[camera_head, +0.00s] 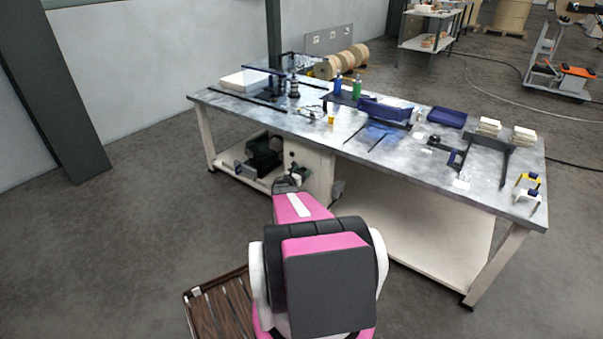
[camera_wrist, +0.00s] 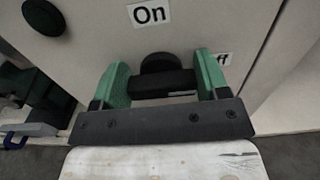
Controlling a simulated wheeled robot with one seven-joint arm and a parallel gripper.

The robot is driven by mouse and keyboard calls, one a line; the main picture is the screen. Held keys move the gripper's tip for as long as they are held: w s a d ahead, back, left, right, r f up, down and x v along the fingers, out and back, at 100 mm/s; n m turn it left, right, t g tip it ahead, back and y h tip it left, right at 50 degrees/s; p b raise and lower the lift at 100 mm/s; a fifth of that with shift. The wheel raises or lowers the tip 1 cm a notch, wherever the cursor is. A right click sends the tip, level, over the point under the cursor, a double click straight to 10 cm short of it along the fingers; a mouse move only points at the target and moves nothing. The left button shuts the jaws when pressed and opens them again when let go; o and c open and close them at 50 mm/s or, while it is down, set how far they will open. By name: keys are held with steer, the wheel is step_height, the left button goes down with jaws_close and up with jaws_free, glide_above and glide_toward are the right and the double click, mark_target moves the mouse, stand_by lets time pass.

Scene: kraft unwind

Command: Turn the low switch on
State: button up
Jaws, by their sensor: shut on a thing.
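The low switch (camera_wrist: 160,62) is a black round knob with a bar-shaped grip on the white cabinet face in the wrist view. An "On" label (camera_wrist: 149,12) is above it; a partly hidden "Off" label (camera_wrist: 222,58) is to its right. My gripper (camera_wrist: 163,76) has its green fingers on either side of the black grip and is shut on it. The grip lies nearly level across the picture between the fingers. In the head view my gripper (camera_head: 288,181) is at the white cabinet (camera_head: 318,172) under the table; the switch is hidden there.
Another black round knob (camera_wrist: 44,16) is at the upper left of the cabinet face. The workbench (camera_head: 225,103) overhangs the cabinet and carries bottles, blue trays and tools. A lower shelf (camera_head: 425,245) lies right of the cabinet. The floor in front is mostly clear.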

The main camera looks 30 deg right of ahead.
steer(key=shift+n, duration=0.3)
steer(key=n, duration=0.3)
steer(key=shift+w+n, duration=0.15)
steer(key=shift+n, duration=0.25)
steer(key=n, duration=0.4)
steer(key=shift+w+a+f+n, duration=0.1)
steer(key=shift+w+f+n, duration=0.05)
steer(key=shift+n, duration=0.15)
steer(key=n, duration=0.4)
steer(key=shift+f, duration=0.1)
steer(key=n, duration=0.4)
steer(key=shift+w+a+f+n, duration=0.1)
steer(key=shift+f+n, duration=0.05)
steer(key=shift+n, duration=0.45)
steer(key=o, duration=0.9)
steer(key=shift+o, duration=0.2)
steer(key=v, duration=1)
steer(key=shift+a, duration=0.4)
